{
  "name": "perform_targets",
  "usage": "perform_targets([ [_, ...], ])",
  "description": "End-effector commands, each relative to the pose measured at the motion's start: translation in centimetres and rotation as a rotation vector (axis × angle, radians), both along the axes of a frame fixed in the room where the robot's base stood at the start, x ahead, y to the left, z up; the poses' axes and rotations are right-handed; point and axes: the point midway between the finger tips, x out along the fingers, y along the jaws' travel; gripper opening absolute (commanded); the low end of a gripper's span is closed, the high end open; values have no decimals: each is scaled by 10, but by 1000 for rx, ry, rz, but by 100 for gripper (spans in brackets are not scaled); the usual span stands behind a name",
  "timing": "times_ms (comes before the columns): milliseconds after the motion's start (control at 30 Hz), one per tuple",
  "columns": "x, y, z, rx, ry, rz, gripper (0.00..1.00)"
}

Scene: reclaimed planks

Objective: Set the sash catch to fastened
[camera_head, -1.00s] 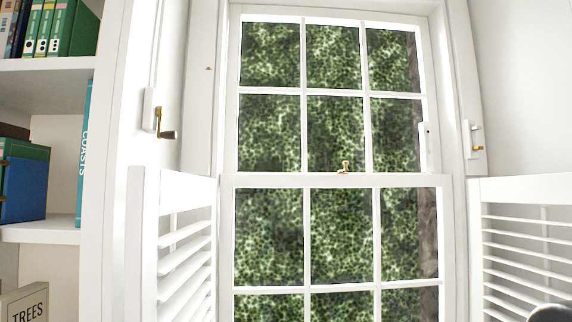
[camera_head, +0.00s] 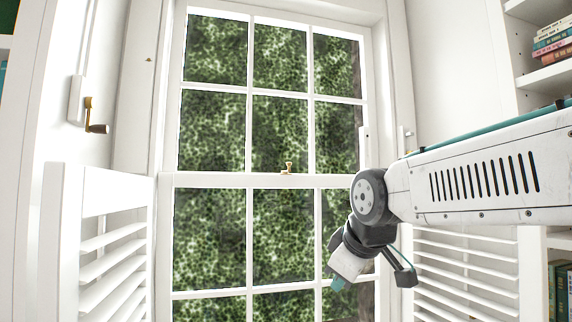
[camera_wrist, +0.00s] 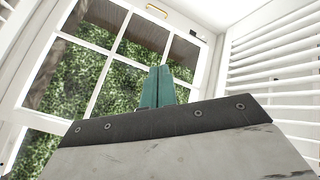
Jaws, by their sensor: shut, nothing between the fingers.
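The sash catch (camera_head: 287,168) is a small brass-coloured fitting on the meeting rail (camera_head: 230,180) of the white sash window, right of the rail's middle. A short knob stands up from it; its exact setting is too small to tell. My gripper (camera_head: 338,284) is below and to the right of the catch, in front of the lower sash and well apart from the catch. In the wrist view its green fingers (camera_wrist: 158,86) are together and empty, against the window panes. The catch cannot be made out in the wrist view.
White louvred shutters stand at the left (camera_head: 115,250) and right (camera_head: 465,275). A brass crank handle (camera_head: 95,120) sticks out on the left wall. Bookshelves with books (camera_head: 553,40) are at the right. The space before the upper sash is clear.

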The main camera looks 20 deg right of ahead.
Motion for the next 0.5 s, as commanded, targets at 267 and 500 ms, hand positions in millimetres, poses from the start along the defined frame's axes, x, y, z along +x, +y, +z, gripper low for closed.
perform_targets([
  [267,182,22,162,-466,-536,345,0],
  [500,244,35,239,-761,-783,421,0],
])
